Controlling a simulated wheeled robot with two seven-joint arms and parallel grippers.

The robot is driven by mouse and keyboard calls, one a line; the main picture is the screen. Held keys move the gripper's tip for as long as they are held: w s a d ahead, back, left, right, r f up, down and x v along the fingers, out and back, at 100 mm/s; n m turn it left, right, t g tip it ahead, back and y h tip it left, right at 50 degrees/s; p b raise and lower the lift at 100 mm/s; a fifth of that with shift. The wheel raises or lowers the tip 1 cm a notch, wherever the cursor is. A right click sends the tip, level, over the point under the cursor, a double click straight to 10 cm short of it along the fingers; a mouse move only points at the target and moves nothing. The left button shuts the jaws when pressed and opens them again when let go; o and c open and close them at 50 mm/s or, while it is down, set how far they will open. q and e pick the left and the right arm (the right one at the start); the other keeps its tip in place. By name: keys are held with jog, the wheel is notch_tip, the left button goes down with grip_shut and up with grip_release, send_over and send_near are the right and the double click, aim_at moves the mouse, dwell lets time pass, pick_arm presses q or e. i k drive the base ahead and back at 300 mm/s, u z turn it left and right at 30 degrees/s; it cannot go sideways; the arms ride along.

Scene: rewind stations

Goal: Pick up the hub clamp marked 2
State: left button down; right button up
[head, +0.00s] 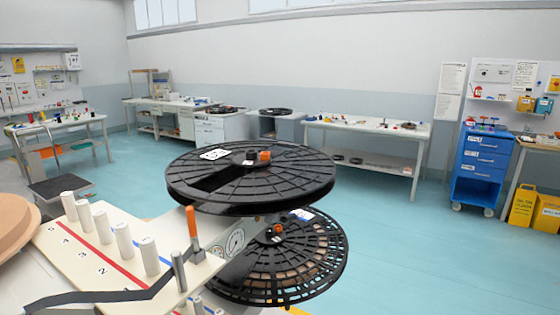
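No hub clamp that I can read as marked 2 shows in the head view. A large black reel (215,190) lies flat in the middle, with an orange-and-dark fitting (264,156) at its hub. A second black reel (325,262) sits lower, with a similar orange fitting (277,229) at its centre. I cannot tell whether these fittings are clamps, and I read no number on them. A pale panel (125,282) in front carries printed numbers, among them a 2, beside white rollers (103,225). Neither of my grippers is in view.
An orange-handled lever (192,222) stands on the panel; a black strip (90,298) crosses it. Behind are a long bench (345,127) with small items, a blue drawer cart (480,170), yellow bins (522,207) and a left workbench (75,121). Open floor (420,240) lies right of the reels.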

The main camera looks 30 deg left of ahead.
aim_at(251, 159)
jog(key=z, duration=0.45)
jog(key=i, duration=1.25)
jog(key=u, duration=2.35)
